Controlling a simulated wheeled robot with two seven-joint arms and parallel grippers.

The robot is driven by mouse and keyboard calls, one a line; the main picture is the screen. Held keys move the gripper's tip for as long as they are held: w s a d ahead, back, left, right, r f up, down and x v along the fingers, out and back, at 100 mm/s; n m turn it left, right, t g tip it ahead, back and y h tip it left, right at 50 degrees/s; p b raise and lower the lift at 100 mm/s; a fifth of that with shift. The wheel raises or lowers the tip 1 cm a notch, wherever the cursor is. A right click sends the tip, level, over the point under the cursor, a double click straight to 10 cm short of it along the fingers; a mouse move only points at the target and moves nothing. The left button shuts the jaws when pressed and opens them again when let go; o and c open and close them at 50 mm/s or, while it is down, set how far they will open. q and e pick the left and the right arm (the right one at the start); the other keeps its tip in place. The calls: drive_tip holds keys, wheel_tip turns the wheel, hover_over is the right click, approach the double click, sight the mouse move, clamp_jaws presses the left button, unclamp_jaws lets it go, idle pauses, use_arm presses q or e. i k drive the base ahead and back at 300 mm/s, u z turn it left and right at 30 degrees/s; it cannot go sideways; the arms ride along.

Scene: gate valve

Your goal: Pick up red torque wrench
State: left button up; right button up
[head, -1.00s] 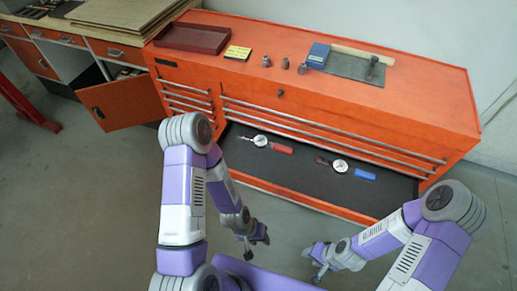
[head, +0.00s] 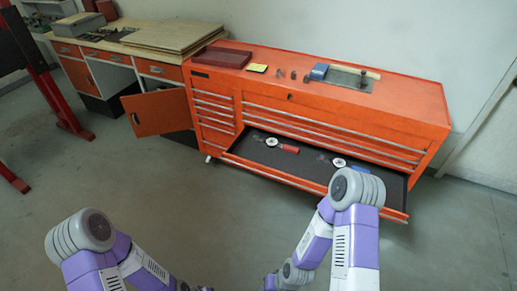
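The red torque wrench (head: 289,149) lies in the open lower drawer (head: 312,166) of the orange tool cabinet, with its round white dial to the left and its red handle to the right. A second wrench with a white dial (head: 339,162) lies to its right, partly hidden by my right arm. My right arm comes up from the bottom right and its wrist drops to the bottom edge, where the fingers cannot be made out. My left arm runs along the bottom left, and its gripper is out of the picture. Neither arm's end is near the red wrench.
A workbench (head: 110,60) with an open orange door (head: 157,113) stands left. The floor in front is clear.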

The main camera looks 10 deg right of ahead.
sight(256, 138)
drive_tip(key=u, duration=0.65)
drive_tip(key=i, duration=3)
drive_tip(key=z, duration=1.8)
drive_tip(key=i, duration=0.45)
drive_tip(key=z, duration=0.35)
